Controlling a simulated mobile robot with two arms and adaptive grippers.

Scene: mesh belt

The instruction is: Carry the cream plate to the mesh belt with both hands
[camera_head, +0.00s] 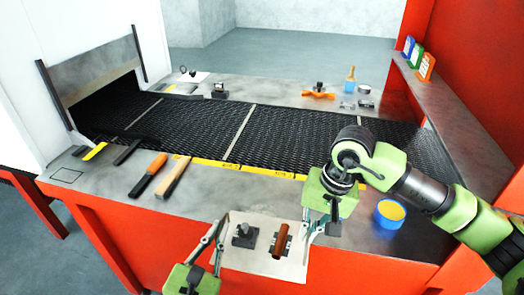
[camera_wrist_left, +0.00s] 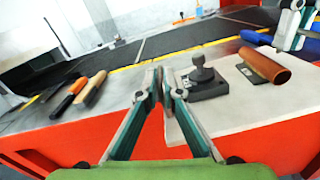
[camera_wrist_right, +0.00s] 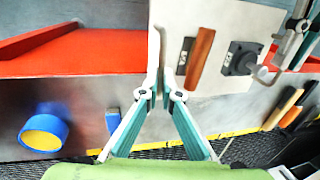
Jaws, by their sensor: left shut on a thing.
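The cream plate (camera_head: 265,223) is at the front edge of the grey worktop, with a dark grey block with a knob (camera_head: 244,236) and an orange-brown cylinder (camera_head: 282,241) on it. My left gripper (camera_head: 217,240) is shut on the plate's left edge; its fingers also show in the left wrist view (camera_wrist_left: 162,85). My right gripper (camera_head: 308,232) is at the plate's right edge, and its fingers look closed on that edge in the right wrist view (camera_wrist_right: 165,75). The black mesh belt (camera_head: 200,128) runs across behind the plate.
A blue and yellow roll (camera_head: 390,213) lies right of the plate. Orange (camera_head: 150,172) and wooden-handled (camera_head: 173,178) tools lie on the worktop at the left. An orange part (camera_head: 318,95) and small items stand behind the belt. A red wall (camera_head: 480,70) bounds the right.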

